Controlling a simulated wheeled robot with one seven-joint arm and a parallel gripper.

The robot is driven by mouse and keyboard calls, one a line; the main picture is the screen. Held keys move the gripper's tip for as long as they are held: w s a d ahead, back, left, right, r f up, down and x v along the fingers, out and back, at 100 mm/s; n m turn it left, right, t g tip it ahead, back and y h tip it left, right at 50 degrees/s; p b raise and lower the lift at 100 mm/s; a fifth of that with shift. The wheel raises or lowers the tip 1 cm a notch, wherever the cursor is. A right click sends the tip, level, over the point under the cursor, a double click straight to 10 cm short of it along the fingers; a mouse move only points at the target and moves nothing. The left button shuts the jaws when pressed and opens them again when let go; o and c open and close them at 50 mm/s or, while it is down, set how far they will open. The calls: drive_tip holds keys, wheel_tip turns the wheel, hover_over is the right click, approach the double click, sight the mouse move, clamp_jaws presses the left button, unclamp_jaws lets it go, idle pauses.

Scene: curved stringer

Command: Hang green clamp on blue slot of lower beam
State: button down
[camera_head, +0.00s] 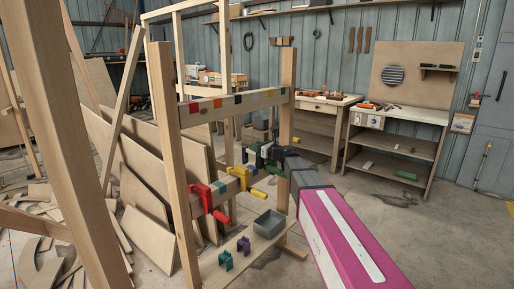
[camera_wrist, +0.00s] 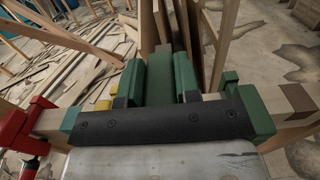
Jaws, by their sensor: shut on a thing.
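The green clamp (camera_wrist: 158,90) is held in my gripper (camera_head: 264,155), whose jaws are shut on it. In the wrist view the clamp sits just beyond the black gripper bar, close to the lower beam (camera_wrist: 50,122). I cannot tell whether it touches the beam. In the head view my gripper is at the right part of the lower beam (camera_head: 233,188) and hides some of it. A blue-teal slot (camera_head: 220,187) shows on that beam beside a red clamp (camera_head: 202,198). In the wrist view the teal patch (camera_wrist: 70,121) lies left of the gripper.
The upper beam (camera_head: 236,102) with coloured slots runs above, between wooden posts (camera_head: 164,130). On the shelf below stand a small green piece (camera_head: 225,260), a purple piece (camera_head: 243,245) and a grey bin (camera_head: 269,223). Yellow clamp handles (camera_head: 222,217) stick out from the lower beam.

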sight(257, 160)
drive_tip(key=shift+f, duration=0.1)
drive_tip(key=shift+f, duration=1.55)
drive_tip(key=shift+f, duration=0.15)
drive_tip(key=shift+f, duration=1.2)
drive_tip(key=shift+f, duration=0.35)
drive_tip(key=shift+f, duration=0.4)
drive_tip(key=c, duration=0.8)
unclamp_jaws()
drive_tip(key=shift+d, duration=0.1)
